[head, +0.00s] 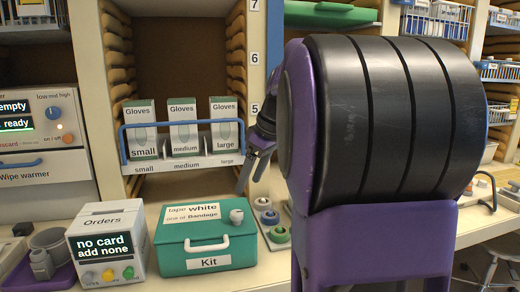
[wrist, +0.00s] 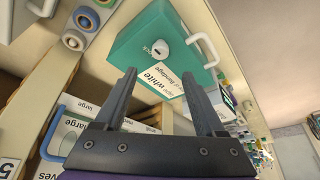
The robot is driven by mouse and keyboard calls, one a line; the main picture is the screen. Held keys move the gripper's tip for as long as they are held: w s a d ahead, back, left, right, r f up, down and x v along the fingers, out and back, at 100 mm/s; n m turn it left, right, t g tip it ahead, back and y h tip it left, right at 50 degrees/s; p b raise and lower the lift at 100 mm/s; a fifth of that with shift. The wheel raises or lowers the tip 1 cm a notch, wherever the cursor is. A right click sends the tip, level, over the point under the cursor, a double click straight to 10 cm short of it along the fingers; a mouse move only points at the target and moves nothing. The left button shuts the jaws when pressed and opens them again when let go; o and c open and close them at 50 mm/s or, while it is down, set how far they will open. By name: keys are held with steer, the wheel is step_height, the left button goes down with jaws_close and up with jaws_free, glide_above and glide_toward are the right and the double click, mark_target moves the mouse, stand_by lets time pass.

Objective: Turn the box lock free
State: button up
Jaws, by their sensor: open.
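The teal kit box (head: 207,262) stands on the counter with its lid down, a white handle and a "Kit" label on its front. Its lock, a grey-white knob (head: 237,216), sits on the right of the lid top; it also shows in the wrist view (wrist: 163,50), beside the word "LOCK". My gripper (head: 250,185) is above and behind the lock in the head view, fingers pointing down. In the wrist view my gripper (wrist: 157,74) is open and empty, with the lock beyond the fingertips, between their lines and apart from them.
A rack of glove boxes (head: 183,142) with a blue rail stands behind the kit box. The orders unit (head: 106,246), reading "no card add none", is close on its left. Rolls of tape (head: 270,218) lie in a tray on its right. My arm hides the right side.

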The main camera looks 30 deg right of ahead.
steer(key=p+v, duration=0.1)
steer(key=v, duration=0.6)
steer(key=shift+r, duration=0.15)
